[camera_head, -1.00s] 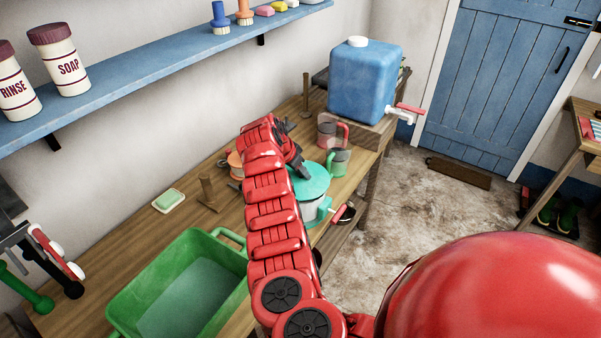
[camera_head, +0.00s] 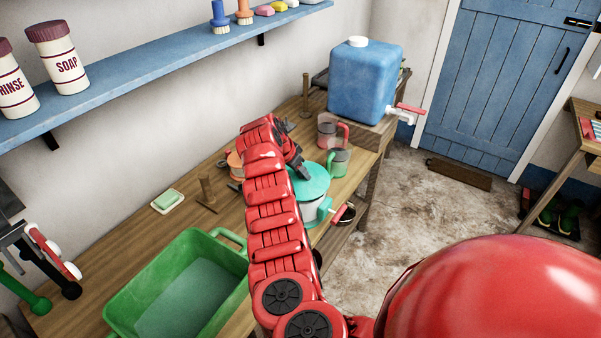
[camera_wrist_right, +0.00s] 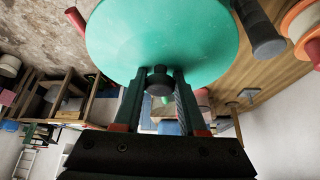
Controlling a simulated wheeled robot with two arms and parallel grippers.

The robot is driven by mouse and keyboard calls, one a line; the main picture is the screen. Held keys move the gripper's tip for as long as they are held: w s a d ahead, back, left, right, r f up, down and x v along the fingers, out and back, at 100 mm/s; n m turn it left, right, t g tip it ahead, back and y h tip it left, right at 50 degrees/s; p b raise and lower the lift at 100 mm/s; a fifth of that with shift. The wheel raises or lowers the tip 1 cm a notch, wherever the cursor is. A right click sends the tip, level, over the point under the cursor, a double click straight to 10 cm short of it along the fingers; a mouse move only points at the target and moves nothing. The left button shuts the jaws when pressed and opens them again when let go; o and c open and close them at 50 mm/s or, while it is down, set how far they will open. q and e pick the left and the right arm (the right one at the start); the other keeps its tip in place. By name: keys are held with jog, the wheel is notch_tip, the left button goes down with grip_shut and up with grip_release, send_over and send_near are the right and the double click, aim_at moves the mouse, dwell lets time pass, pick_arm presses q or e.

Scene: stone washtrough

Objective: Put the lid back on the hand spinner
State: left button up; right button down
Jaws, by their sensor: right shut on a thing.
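The teal round lid (camera_head: 313,181) is at the top of the hand spinner (camera_head: 313,211), a pale drum with a red crank handle on its right side. I cannot tell whether the lid is fully seated or a small gap remains. My right gripper (camera_head: 304,173) is above the lid. In the right wrist view the fingers of my right gripper (camera_wrist_right: 160,92) are shut on the dark knob of the lid (camera_wrist_right: 160,35), and its teal face fills the upper middle. The spinner's drum is largely hidden there.
A green basin (camera_head: 232,236) stands on the wooden bench left of my right arm, with a soap dish (camera_head: 168,202) behind it. Green (camera_head: 340,163) and red (camera_head: 328,132) mugs and a blue water container (camera_head: 363,85) stand beyond the spinner. A blue shelf (camera_head: 150,71) overhangs the bench.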

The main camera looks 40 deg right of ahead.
jog(key=shift+f+b, duration=0.1)
jog(key=shift+b, duration=0.45)
dwell(0.5)
dwell(0.4)
grip_release()
dwell(0.3)
jog(key=shift+r+p, duration=0.65)
jog(key=shift+r, duration=2.95)
jog(key=shift+c, duration=0.2)
grip_shut()
